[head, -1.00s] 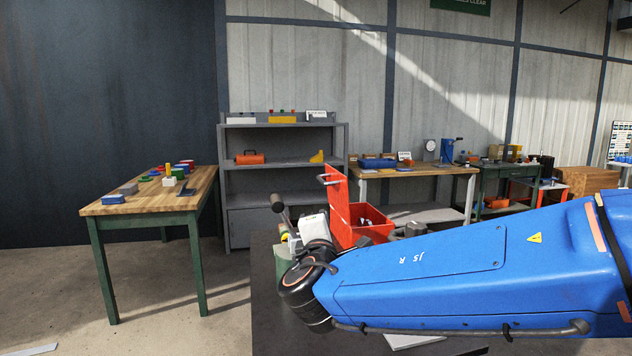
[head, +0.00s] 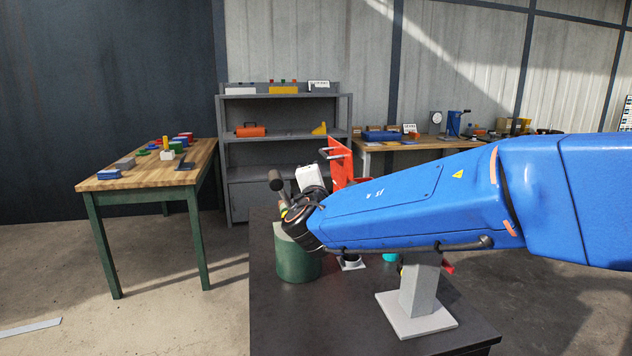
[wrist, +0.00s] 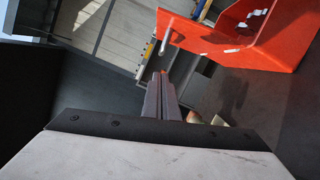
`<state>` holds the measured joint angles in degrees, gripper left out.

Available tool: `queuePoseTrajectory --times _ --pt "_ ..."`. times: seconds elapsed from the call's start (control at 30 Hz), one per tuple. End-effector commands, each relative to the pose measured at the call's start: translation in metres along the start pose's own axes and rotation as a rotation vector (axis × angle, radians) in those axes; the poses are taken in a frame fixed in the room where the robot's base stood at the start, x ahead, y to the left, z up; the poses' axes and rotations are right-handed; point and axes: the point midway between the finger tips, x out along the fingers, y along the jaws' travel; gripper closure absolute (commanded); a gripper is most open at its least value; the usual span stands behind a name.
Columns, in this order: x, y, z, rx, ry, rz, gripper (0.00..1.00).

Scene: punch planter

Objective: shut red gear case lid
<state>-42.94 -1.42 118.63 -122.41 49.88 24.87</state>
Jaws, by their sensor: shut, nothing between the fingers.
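The red gear case has its lid (head: 339,164) standing upright, open, with a grey bar handle (head: 333,152) near its top left. The fingertips appear just below the handle bar, with no clear contact. In the head view my arm hides the fingers.
The dark bench (head: 300,320) carries a green cylinder (head: 298,258) below my wrist and a grey block on a pale base (head: 418,310) under my arm. A wooden table (head: 145,165) with small parts stands left. A grey shelf (head: 285,150) stands behind.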

Motion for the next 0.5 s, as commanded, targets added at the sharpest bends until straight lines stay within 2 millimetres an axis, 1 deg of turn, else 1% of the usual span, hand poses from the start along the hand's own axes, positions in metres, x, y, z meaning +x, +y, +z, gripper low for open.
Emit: queuePoseTrajectory --times 0.03,0.3,0.5 --pt "0.01 -0.001 0.001 0.0 -0.003 -0.001 1.0" --pt "0.058 -0.001 0.001 0.0 -0.003 -0.001 1.0" --pt "0.088 -0.001 0.001 0.0 -0.001 -0.001 1.0"
